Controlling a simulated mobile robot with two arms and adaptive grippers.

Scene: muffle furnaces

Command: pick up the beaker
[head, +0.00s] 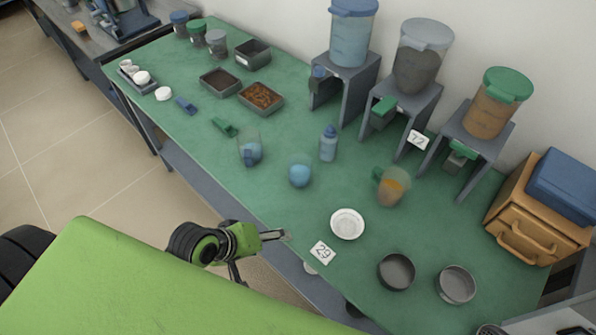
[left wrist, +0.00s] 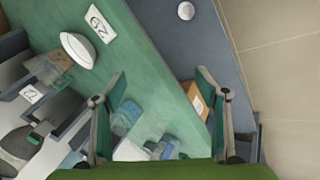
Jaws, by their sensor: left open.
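A clear beaker (head: 249,148) with blue contents stands on the green table, left of a round blue object (head: 300,173). A clear jug (head: 391,187) with orange contents and a green handle stands farther right; I cannot tell whether the task means this one. My left gripper (head: 274,236) is open and empty at the table's front edge, left of the number 29 card and well apart from both vessels. In the left wrist view its two fingers (left wrist: 160,76) are spread, with blurred clear and blue vessels (left wrist: 125,118) beyond them.
A white dish (head: 347,224), the 29 card (head: 322,252) and two grey round pans (head: 396,271) lie to the right. A blue bottle (head: 328,143) stands behind. Dispensers on grey stands (head: 345,75) line the back. Green table is bare between the beaker and front edge.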

